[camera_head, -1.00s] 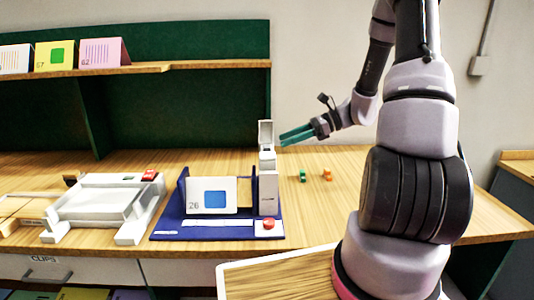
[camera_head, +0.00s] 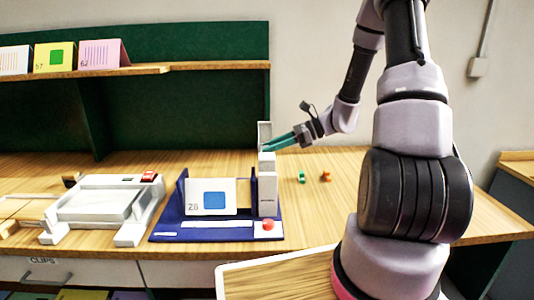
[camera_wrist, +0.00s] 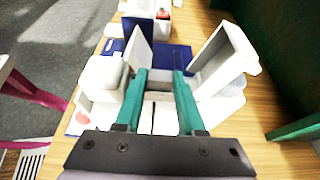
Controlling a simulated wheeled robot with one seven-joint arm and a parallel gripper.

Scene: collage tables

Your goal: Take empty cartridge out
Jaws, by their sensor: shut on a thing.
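A white upright machine (camera_head: 267,188) stands at the right end of a blue base, its lid (camera_head: 264,134) tipped up and open. In the wrist view the raised lid (camera_wrist: 224,62) is right of my fingers. My gripper (camera_head: 266,146) reaches in from the right, its green fingertips at the machine's open top. In the wrist view my gripper (camera_wrist: 160,76) is shut on a small pale piece, the cartridge (camera_wrist: 158,86), between the fingers. The cartridge is mostly hidden, and I cannot tell whether it is empty or how deep it sits.
A card marked 26 (camera_head: 209,197) stands on the blue base (camera_head: 215,232), with a red button (camera_head: 268,225) in front. A green piece (camera_head: 302,177) and an orange piece (camera_head: 325,176) lie on the table to the right. A white tray device (camera_head: 98,205) is at left.

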